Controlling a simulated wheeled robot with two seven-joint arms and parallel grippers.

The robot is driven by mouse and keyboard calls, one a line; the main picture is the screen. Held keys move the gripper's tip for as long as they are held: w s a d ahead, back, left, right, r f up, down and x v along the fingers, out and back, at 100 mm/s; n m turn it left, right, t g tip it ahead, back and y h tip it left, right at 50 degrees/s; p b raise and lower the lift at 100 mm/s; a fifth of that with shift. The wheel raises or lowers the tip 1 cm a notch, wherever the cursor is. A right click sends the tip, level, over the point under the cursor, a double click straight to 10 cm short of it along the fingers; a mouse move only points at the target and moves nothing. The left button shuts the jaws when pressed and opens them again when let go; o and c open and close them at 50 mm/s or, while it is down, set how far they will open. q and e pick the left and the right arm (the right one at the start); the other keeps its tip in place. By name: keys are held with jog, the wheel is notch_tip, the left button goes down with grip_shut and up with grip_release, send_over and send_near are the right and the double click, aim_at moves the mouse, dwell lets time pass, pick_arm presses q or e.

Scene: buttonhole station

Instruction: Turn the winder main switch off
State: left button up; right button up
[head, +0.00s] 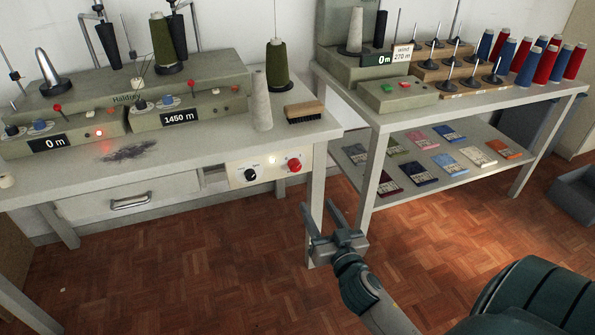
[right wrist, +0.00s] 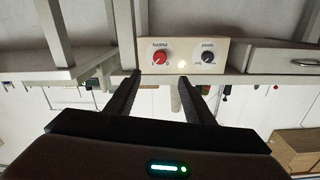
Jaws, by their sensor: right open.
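The switch panel (head: 262,178) is a cream box under the front edge of the left table. It carries a black rotary knob (head: 250,174), a red knob (head: 294,165) and a small lit lamp (head: 272,160). In the right wrist view the panel appears upside down, with the red knob (right wrist: 159,57) left and the black knob (right wrist: 208,56) right. Their small labels are not clearly readable. My right gripper (head: 318,206) is open and empty, in front of and below the panel, apart from it. In the right wrist view its fingers (right wrist: 158,80) point towards the panel. My left gripper is out of view.
The table above the panel bears the winder units (head: 190,116), a grey cone (head: 262,100) and a brush (head: 304,111). A drawer (head: 130,201) is left of the panel. The right table (head: 470,100) holds spools, with packets on its shelf. The floor in front is clear.

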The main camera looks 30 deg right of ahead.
aim_at(296, 168)
jog(key=x, duration=1.6)
jog(key=shift+w+d, duration=0.15)
jog(key=shift+w, duration=0.2)
jog(key=c, duration=1)
